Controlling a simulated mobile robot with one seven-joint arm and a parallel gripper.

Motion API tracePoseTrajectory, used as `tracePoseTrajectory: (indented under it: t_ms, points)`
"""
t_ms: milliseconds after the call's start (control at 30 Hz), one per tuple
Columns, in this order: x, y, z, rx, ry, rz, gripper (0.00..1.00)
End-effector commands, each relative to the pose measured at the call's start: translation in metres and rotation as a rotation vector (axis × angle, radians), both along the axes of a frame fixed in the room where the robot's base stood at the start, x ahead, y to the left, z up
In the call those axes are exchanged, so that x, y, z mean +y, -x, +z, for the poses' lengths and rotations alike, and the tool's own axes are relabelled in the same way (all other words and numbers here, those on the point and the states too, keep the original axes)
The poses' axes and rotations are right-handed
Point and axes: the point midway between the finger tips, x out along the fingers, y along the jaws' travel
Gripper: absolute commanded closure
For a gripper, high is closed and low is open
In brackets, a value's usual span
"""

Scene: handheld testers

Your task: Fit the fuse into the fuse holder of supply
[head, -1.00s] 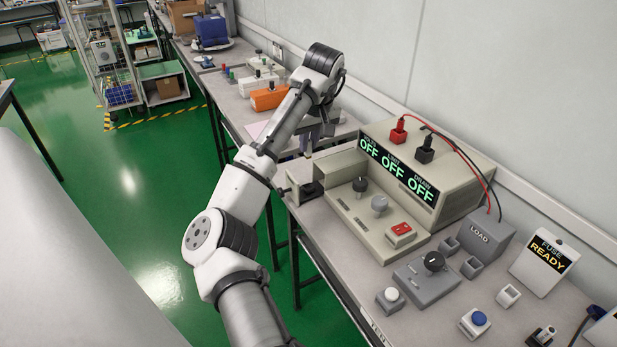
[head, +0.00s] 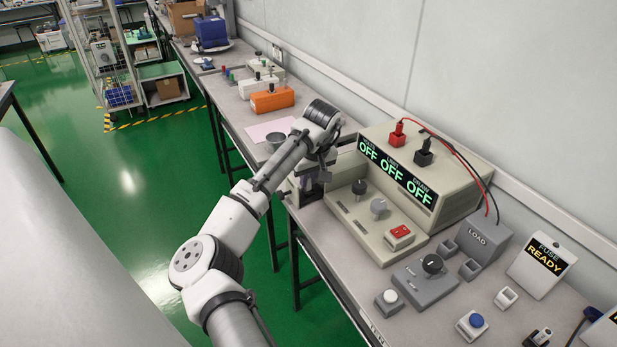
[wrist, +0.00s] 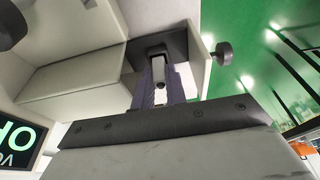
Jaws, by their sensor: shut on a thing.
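The supply (head: 470,180) is a beige bench unit with three green OFF readouts. Its fuse holder (wrist: 180,44) is a dark block in an open bay at the supply's left end; a dark knob (wrist: 223,53) sticks out beside it. My gripper (wrist: 160,88) is at the bay's mouth, shut on the fuse (wrist: 158,72), a small pale piece whose end shows between the fingers in line with the dark block. I cannot tell whether the fuse touches the holder or has entered it. In the head view my gripper (head: 311,181) mostly hides the bay.
The supply's knobs and red switch (head: 400,232) are right of my gripper. A grey LOAD box (head: 487,240), a FUSE READY sign (head: 541,264) and small testers stand farther right. An orange box (head: 272,98) and a grey cup (head: 275,142) are behind my arm.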

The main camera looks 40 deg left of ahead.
Motion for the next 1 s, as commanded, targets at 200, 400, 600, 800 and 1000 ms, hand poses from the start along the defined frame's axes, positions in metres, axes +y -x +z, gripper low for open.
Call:
tracePoseTrajectory:
  t_ms: [200,400,600,800,1000]
  points:
    - [0.0,0.0,-0.003,0.0,0.0,0.0,0.77]
    - [0.0,0.0,-0.003,0.0,0.0,0.0,0.77]
    - [-0.002,0.0,0.008,-0.001,-0.001,-0.001,0.77]
    - [-0.013,0.004,0.047,-0.003,-0.001,-0.003,0.77]
    - [-0.023,0.008,0.087,-0.002,0.0,-0.002,0.77]
